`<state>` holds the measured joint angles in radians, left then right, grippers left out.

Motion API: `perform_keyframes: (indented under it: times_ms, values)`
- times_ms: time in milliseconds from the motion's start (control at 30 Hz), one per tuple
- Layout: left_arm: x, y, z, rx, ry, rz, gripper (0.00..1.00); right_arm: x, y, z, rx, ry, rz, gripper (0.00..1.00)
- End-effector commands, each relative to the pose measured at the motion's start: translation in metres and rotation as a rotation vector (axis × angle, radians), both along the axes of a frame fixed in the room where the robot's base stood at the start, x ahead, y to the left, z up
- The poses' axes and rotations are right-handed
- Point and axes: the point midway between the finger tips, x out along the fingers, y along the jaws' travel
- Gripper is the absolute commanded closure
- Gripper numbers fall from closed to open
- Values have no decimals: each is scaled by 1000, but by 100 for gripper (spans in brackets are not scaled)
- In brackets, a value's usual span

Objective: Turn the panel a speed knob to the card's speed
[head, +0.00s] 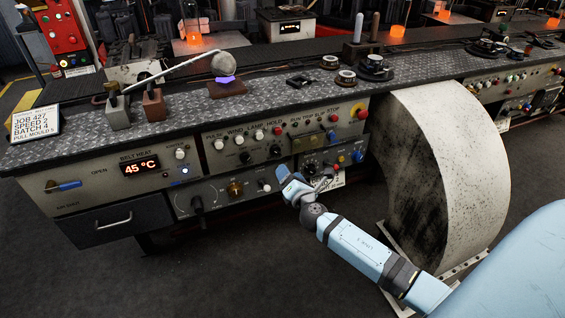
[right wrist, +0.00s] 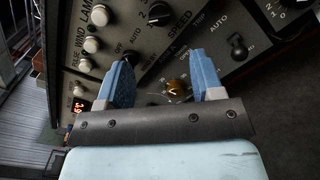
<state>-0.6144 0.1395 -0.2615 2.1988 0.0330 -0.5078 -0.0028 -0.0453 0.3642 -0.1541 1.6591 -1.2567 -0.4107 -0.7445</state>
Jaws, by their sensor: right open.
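The job card (head: 36,122) on the bench at the left reads SPEED 2. In the right wrist view a SPEED label (right wrist: 180,33) runs across the panel; I cannot tell which control it belongs to. A brass knob (right wrist: 178,88) with a scale shows between my fingers; it also shows in the head view (head: 235,188). My right gripper (head: 300,183) is open and empty in front of the panel. My left gripper is out of view.
A belt heat display (head: 140,165) reads 45 °C. Buttons and black knobs, one of them here (head: 245,157), crowd the panel. A large curved pale guard (head: 455,150) stands at the right. A drawer (head: 115,220) is at the lower left. The floor in front is clear.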

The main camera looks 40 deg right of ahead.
Motion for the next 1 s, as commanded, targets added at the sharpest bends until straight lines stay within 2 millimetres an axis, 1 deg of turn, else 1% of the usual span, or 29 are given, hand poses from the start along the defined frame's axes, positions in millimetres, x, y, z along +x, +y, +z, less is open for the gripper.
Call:
perform_keyframes:
  times_ms: [33, 100, 200, 300, 1000]
  values:
    - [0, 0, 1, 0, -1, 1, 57, -10, 2, 0, 0, 1, 0, 39]
    - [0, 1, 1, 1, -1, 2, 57, -20, 5, -1, 1, 2, 1, 39]
    - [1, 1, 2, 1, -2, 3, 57, -30, 8, 0, 1, 0, 1, 39]
    - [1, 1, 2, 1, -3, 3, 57, -35, 9, 0, 0, 0, 0, 39]
    - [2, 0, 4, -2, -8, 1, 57, -36, 9, 0, 1, 0, 0, 39]
